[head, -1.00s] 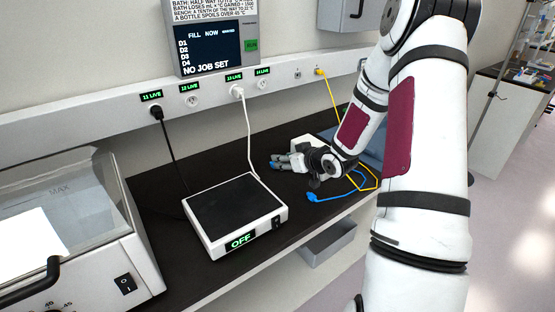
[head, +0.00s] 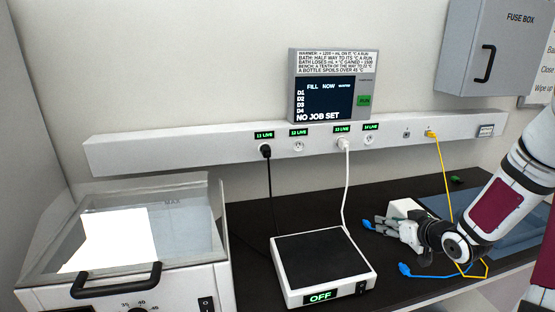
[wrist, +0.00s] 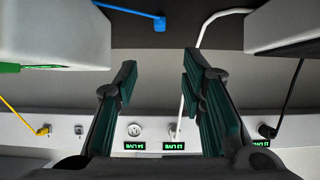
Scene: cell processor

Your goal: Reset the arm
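My arm (head: 502,200) reaches in from the right edge of the head view, low over the dark bench. My gripper (head: 378,226) points left, above the bench and to the right of the warmer plate. In the wrist view my gripper (wrist: 165,85) has its two dark green-padded fingers well apart, with nothing between them. The wall rail with its sockets shows upside down beyond the fingers.
A white plate warmer (head: 322,265) reading OFF stands left of my gripper. A lidded bath (head: 130,255) is at the left. A white box (head: 405,208) sits just behind my gripper. A blue cable (head: 425,272) and yellow cable (head: 443,175) lie close to it. A fuse box (head: 497,45) hangs upper right.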

